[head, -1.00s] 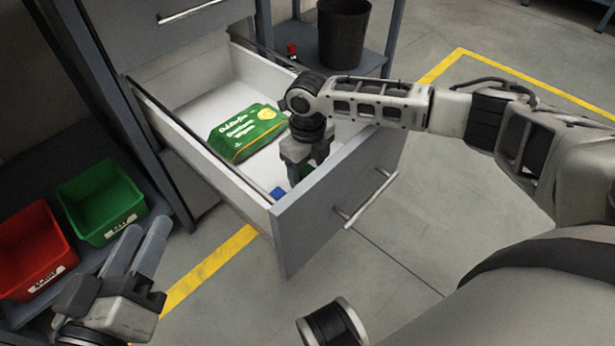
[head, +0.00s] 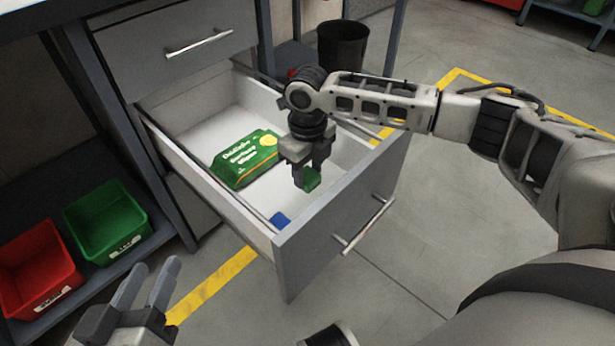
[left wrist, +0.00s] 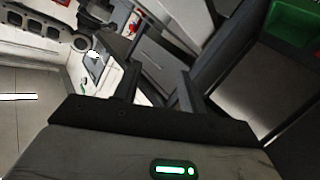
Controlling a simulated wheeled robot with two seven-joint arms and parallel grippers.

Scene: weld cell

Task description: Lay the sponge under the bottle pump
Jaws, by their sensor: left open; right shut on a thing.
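My right gripper (head: 306,178) is shut on a small green block (head: 312,180), which looks like the sponge. It holds the block above the open drawer (head: 345,210), close to the front panel. Most of the block is hidden between the fingers. My left gripper (head: 156,266) is open and empty at the lower left, in front of the drawer and clear of it. Its two fingers also show in the left wrist view (left wrist: 160,78). I cannot make out a bottle pump in any view.
A green wipes pack (head: 246,158) lies in the drawer, and a small blue object (head: 281,219) sits near its front corner. A closed drawer (head: 180,50) is above. Red (head: 38,268) and green (head: 106,222) bins stand at left. A black bucket (head: 343,46) stands behind.

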